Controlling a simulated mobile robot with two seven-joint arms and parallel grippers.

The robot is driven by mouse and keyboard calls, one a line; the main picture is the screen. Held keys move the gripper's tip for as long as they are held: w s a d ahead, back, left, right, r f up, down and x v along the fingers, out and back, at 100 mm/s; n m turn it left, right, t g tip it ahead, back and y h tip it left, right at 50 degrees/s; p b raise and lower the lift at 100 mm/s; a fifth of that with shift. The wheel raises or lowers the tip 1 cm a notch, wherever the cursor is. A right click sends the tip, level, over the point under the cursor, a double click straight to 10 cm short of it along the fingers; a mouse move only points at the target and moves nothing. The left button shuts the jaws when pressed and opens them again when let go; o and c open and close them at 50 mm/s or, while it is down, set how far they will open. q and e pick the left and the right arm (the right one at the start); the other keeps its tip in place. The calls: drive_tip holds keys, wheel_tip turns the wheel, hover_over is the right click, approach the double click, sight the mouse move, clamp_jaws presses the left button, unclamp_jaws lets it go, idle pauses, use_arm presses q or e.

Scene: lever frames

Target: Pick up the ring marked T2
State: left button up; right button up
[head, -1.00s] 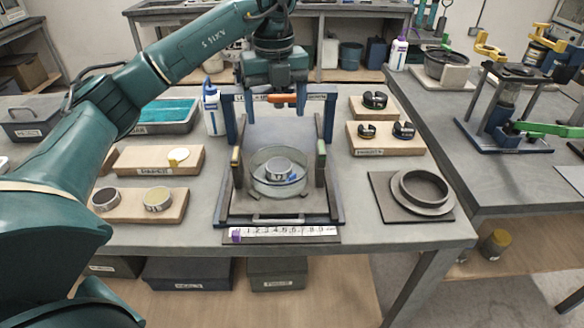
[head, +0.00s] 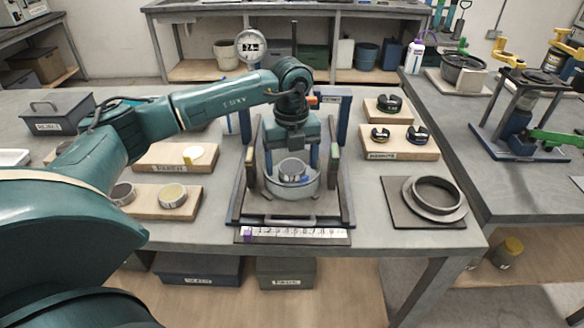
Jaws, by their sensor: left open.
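A small grey ring (head: 292,169) with a blue mark sits in a round clear dish (head: 291,187) inside a dark frame (head: 245,200) at the middle of the bench. I cannot read T2 on it. My left gripper (head: 292,164) points down over the dish, open, with a blue finger on each side of the ring. I cannot tell whether the fingers touch it. Other rings are the dark-faced one (head: 122,193) and the cream-faced one (head: 172,196) on a wooden board at left; their marks are not readable. My right gripper is not in view.
Wooden blocks (head: 398,148) at right hold several dark rings. A large grey ring (head: 437,195) lies on a dark plate. A numbered strip (head: 292,234) lies at the front edge. The frame's uprights stand close around my gripper. A dial (head: 251,46) stands behind.

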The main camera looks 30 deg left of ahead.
use_arm(q)
drive_tip(key=c, duration=1.2)
drive_tip(key=shift+o, duration=0.2)
drive_tip(key=shift+r, duration=0.15)
